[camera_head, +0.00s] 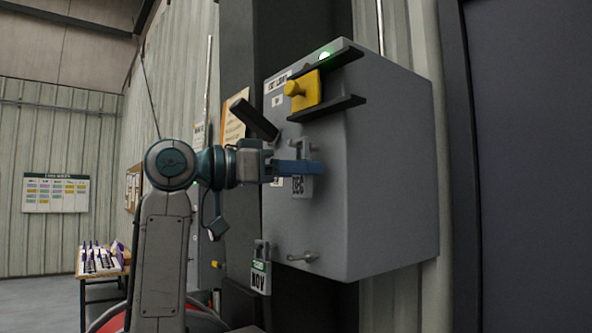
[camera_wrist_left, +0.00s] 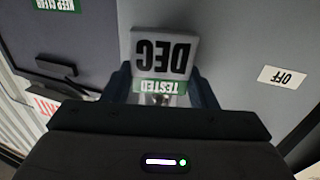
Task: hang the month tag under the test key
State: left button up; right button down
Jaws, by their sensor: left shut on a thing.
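A DEC tag (camera_head: 298,186) with a green TESTED band is held between the blue fingers of my left gripper (camera_head: 308,168), in front of the grey cabinet's (camera_head: 385,190) face. In the left wrist view the DEC tag (camera_wrist_left: 164,52) appears upside down between the fingers. A yellow block with a round knob (camera_head: 306,91), probably the test key, sits above between two black rails. A NOV tag (camera_head: 259,277) hangs low at the cabinet's left edge, beside a small metal peg (camera_head: 303,257); I cannot tell what it hangs from. My right gripper is out of view.
A black lever (camera_head: 254,119) juts from the cabinet's left side, above my left wrist. A green light (camera_head: 325,55) glows near the upper rail. An OFF label (camera_wrist_left: 285,78) shows in the left wrist view. A table (camera_head: 98,266) stands far left.

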pick_arm(q)
jog(key=o, duration=0.8)
jog(key=shift+o, duration=0.2)
jog(key=b+v, duration=0.5)
jog(key=v, duration=0.6)
jog(key=shift+d, duration=0.1)
